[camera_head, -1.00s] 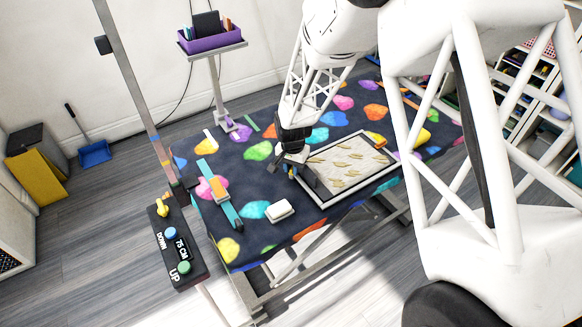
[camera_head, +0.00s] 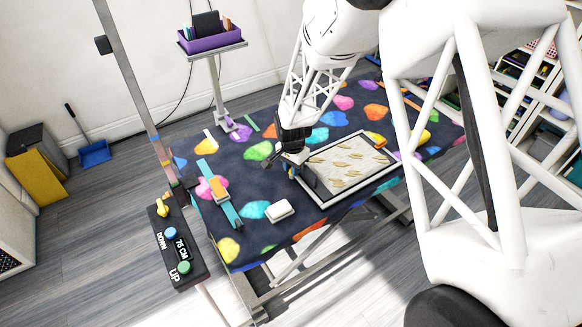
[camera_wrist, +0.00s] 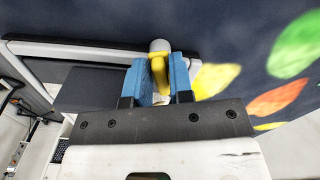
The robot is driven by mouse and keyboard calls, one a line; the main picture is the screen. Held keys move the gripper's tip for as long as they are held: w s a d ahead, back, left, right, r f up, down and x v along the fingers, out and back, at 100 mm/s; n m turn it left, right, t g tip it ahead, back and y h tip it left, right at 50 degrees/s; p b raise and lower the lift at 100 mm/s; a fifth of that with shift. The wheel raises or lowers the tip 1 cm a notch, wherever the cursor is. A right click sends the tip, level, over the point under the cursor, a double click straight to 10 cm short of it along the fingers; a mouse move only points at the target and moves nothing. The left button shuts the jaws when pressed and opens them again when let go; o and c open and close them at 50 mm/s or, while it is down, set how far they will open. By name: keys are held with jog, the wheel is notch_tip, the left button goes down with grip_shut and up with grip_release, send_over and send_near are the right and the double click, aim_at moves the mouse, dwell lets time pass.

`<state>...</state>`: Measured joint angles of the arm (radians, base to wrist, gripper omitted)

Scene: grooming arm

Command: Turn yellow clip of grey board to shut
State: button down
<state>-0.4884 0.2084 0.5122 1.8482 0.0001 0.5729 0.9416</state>
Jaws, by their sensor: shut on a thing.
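The yellow clip (camera_wrist: 158,72) sits between the two blue fingertips of my gripper (camera_wrist: 160,84) in the wrist view, with a pale round knob just beyond it. My gripper is shut on the clip. The grey board (camera_wrist: 85,92) shows as a dark grey panel at the left of the wrist view. In the head view my gripper (camera_head: 291,168) is low at the left edge of a framed board with a beige, leaf-patterned face (camera_head: 345,163). The clip is hidden there behind my gripper. I cannot tell the clip's exact angle.
The dark table (camera_head: 262,190) has bright coloured patches. A white block (camera_head: 279,210) and a teal strip with an orange piece (camera_head: 222,196) lie left of the board. A purple bin (camera_head: 212,40) stands on a post behind. A control panel (camera_head: 177,246) is at the front left.

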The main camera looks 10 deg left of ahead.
jog(key=shift+m, duration=1.4)
jog(key=c, duration=1.1)
grip_release()
jog(key=shift+o, duration=0.2)
jog(key=shift+r, duration=0.1)
jog(key=shift+r, duration=3.9)
jog(key=o, duration=0.6)
